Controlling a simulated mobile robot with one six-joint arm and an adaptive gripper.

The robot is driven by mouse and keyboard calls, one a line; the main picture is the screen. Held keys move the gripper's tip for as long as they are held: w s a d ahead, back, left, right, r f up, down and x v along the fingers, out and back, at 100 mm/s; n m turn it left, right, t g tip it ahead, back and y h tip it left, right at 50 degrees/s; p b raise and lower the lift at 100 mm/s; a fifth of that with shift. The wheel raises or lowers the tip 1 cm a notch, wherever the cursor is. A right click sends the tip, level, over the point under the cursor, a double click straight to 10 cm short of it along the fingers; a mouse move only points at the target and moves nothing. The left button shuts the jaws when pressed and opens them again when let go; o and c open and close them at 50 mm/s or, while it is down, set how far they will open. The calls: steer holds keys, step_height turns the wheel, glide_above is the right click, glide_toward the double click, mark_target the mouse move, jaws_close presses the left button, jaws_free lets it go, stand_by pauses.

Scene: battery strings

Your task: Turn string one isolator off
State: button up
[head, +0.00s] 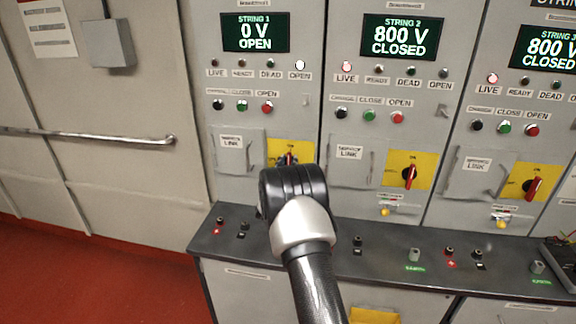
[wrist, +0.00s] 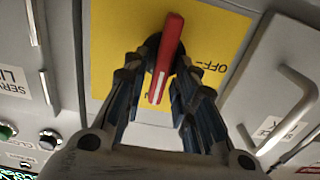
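The string 1 isolator is a red handle (wrist: 166,58) on a yellow plate (wrist: 112,35). In the wrist view it stands nearly upright, slightly tilted, and the OFF mark (wrist: 210,66) is to its right. In the head view my arm hides most of it, with the yellow plate (head: 277,149) partly showing. My gripper (wrist: 160,85) is at the handle, one finger on each side. The fingers look apart, with gaps beside the handle. The string 1 display (head: 255,33) reads 0 V OPEN, and its OPEN lamp (head: 300,65) is lit white.
The string 1 service link door (head: 234,151) with its handle is left of the isolator. String 2 (head: 409,176) and string 3 (head: 533,188) isolators are to the right; both displays read 800 V CLOSED. A dark ledge (head: 385,240) with sockets juts out below. Red floor is free at left.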

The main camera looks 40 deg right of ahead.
jaws_close()
steer(key=shift+n, duration=0.3)
steer(key=n, duration=0.5)
steer(key=f+n+p, duration=0.1)
steer(key=n, duration=0.5)
steer(key=w+a+n, duration=0.1)
steer(key=n, duration=0.5)
steer(key=shift+f, duration=0.15)
steer(key=shift+n+p, duration=0.3)
steer(key=shift+n, duration=0.1)
stand_by(0.4)
